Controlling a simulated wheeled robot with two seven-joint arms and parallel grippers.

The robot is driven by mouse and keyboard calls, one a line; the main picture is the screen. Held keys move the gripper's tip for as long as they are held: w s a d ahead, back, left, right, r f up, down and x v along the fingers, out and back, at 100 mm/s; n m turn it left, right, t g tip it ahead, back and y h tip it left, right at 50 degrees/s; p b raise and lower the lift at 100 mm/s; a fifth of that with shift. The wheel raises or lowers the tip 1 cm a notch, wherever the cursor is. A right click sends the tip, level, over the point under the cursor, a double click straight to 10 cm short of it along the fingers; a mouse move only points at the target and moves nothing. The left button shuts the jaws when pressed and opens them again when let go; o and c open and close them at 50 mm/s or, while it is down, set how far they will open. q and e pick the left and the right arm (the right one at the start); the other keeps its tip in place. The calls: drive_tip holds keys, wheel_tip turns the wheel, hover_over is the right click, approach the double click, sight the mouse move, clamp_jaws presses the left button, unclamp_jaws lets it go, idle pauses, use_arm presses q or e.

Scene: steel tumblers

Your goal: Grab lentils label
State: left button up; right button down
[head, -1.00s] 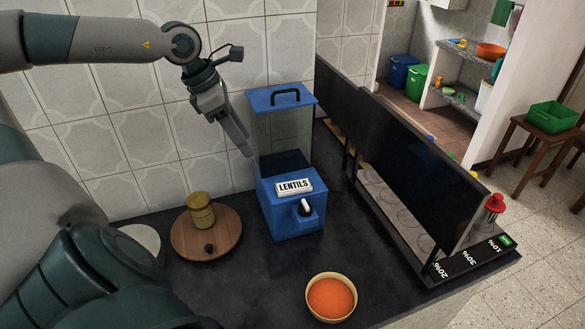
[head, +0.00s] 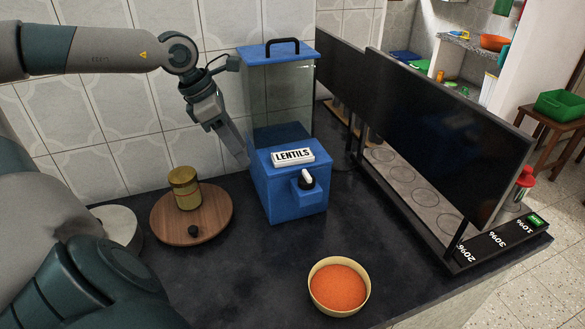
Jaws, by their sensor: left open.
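The lentils label (head: 293,157) is a white plate with black lettering. It sits on the sloped front of a blue dispenser (head: 298,204) with a clear upper bin and a blue lid with a black handle. My left gripper (head: 241,158) is open and points down, just left of the dispenser and apart from the label. Nothing shows between its fingers. My right gripper is not in view.
A round wooden board (head: 165,222) with a yellow-brown jar (head: 185,188) stands left of the dispenser. A bowl of orange lentils (head: 338,287) stands in front. A dark panel (head: 445,135) on a frame stands to the right. The dark counter between is clear.

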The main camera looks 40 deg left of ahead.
sight(285, 156)
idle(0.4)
use_arm(q)
drive_tip(key=w+d+p, duration=0.1)
drive_tip(key=w+p, duration=0.1)
drive_tip(key=w+d+p, duration=0.2)
drive_tip(key=w, duration=0.1)
drive_tip(key=w+d+p, duration=0.1)
drive_tip(key=w+p, duration=0.1)
drive_tip(key=p, duration=0.1)
drive_tip(key=shift+w+d, duration=0.15)
drive_tip(key=shift+d, duration=0.1)
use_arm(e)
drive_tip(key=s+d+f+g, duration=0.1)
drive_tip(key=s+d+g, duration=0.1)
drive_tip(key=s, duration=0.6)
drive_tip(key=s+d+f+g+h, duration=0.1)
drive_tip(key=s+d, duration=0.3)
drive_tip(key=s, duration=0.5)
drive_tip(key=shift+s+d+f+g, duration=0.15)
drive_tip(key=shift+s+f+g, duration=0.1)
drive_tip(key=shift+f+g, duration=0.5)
use_arm(q)
drive_tip(key=shift+w, duration=0.1)
